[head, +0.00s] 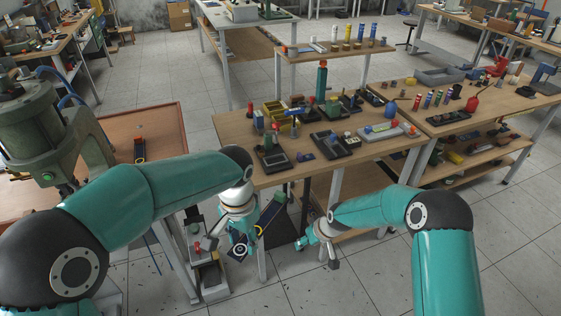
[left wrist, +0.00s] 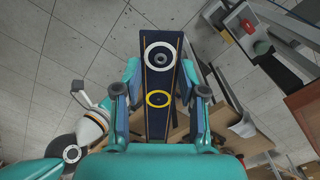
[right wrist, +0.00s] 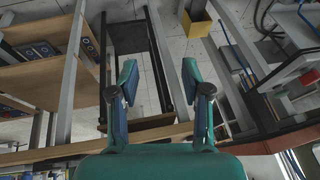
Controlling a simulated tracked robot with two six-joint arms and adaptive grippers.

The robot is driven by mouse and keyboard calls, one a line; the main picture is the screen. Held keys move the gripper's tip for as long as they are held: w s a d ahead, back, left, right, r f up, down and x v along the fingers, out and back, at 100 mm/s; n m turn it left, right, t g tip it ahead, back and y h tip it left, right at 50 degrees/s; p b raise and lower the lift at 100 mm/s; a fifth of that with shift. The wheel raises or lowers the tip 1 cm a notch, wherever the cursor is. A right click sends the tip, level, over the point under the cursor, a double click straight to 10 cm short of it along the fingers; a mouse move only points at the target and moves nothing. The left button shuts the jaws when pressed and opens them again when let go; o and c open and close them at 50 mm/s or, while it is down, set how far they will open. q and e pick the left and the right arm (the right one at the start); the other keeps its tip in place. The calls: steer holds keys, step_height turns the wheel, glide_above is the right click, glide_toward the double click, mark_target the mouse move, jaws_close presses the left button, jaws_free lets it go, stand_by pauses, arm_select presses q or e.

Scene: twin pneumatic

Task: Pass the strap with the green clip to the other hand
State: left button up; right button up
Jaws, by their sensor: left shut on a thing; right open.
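A dark navy strap (left wrist: 160,75) with thin yellow edge lines, a white ring and a yellow ring is between the fingers of my left gripper (left wrist: 160,92). My left gripper (head: 242,240) is shut on it, and the strap (head: 270,217) slants up to the right in the head view.
A wooden bench (head: 235,123) holding trays and small parts stands beyond both grippers. A press (head: 45,130) stands at the left. A brown table (head: 160,118) there holds another dark strap (head: 139,151) with a red end. A grey bin (head: 210,277) sits low, left of my left gripper.

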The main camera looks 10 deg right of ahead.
steer(key=w+r+n, duration=0.2)
steer(key=w+r, duration=0.5)
step_height(320, 180, up, 25)
steer(key=n+g+h, duration=0.2)
steer(key=n+g, duration=0.1)
steer(key=n, duration=0.3)
glide_above(275, 193)
steer(key=s+d, duration=0.1)
steer(key=f, duration=0.8)
steer(key=w+a+f, duration=0.1)
steer(key=f, duration=0.3)
